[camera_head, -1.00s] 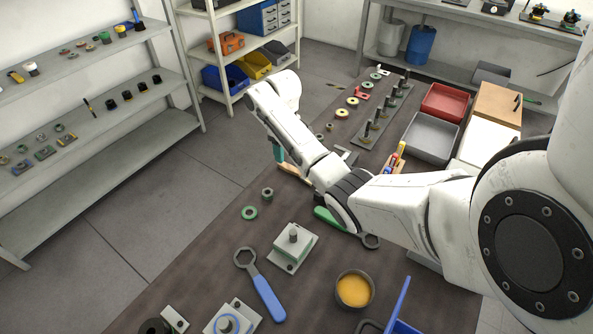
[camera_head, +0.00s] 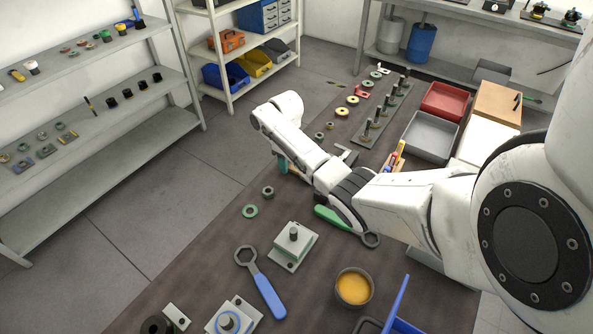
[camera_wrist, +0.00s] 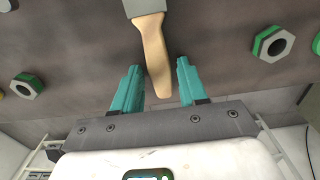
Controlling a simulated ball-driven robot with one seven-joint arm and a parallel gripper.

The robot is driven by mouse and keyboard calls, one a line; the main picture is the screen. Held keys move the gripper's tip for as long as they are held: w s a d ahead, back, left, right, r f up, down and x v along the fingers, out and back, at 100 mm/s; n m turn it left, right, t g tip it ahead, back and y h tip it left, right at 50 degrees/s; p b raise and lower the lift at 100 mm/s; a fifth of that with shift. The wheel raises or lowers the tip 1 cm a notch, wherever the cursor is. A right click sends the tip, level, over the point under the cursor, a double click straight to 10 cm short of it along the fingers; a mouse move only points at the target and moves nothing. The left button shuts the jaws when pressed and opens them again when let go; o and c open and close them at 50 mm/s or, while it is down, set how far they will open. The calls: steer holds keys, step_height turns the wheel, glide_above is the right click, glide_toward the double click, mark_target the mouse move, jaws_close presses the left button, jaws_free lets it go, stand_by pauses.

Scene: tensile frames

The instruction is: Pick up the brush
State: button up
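The brush (camera_wrist: 154,50) shows in the wrist view as a tan wooden handle with a grey part at the top edge of the picture; its far end is out of view. My gripper (camera_wrist: 159,68) is open. Its two teal fingers stand on either side of the handle with a gap on both sides. I cannot tell how far the fingertips are above the bench. In the head view my arm hides most of the brush, and a teal finger (camera_head: 283,165) shows beside the arm.
The brown bench (camera_head: 200,290) holds a green ring (camera_head: 250,211), a nut (camera_head: 268,192), a blue-handled wrench (camera_head: 262,285), a green-handled wrench (camera_head: 330,216), a block with a post (camera_head: 293,247) and a cup of amber stuff (camera_head: 353,288). Grey (camera_head: 430,137) and red trays (camera_head: 444,102) stand farther back.

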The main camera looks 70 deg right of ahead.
steer(key=c, duration=0.7)
